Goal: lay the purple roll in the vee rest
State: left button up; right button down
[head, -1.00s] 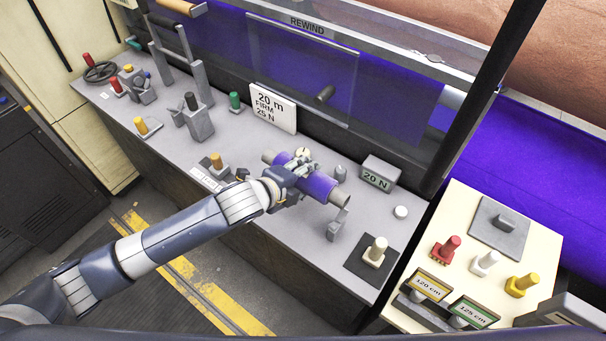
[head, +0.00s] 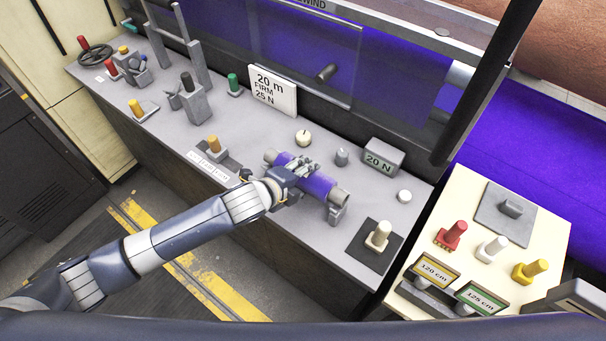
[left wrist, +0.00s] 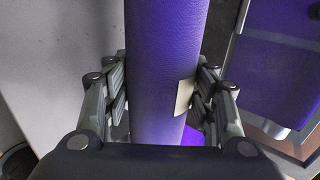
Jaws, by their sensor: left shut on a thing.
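The purple roll (head: 318,184), with bare grey core ends, lies lengthwise from upper left to lower right over the bench. My left gripper (head: 303,166) is shut on it around its middle. In the left wrist view the roll (left wrist: 165,45) runs between the two fingers of my left gripper (left wrist: 160,88), with a tan label on its side. The grey vee rest (head: 336,214) shows under the roll's right core end, which appears to be at its top; I cannot tell whether it bears weight. The rest's other parts are hidden. My right gripper is out of view.
A cream knob (head: 303,138), a grey knob (head: 342,157) and a "20 N" block (head: 381,158) stand behind the roll.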

pick_arm(q)
jog(key=shift+f, duration=0.1)
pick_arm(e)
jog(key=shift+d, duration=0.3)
pick_arm(q)
jog(key=shift+f, duration=0.45)
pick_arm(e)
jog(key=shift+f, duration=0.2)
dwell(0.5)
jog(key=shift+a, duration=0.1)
pick_arm(q)
jog(key=o, duration=1.5)
jog(key=v, duration=1.2)
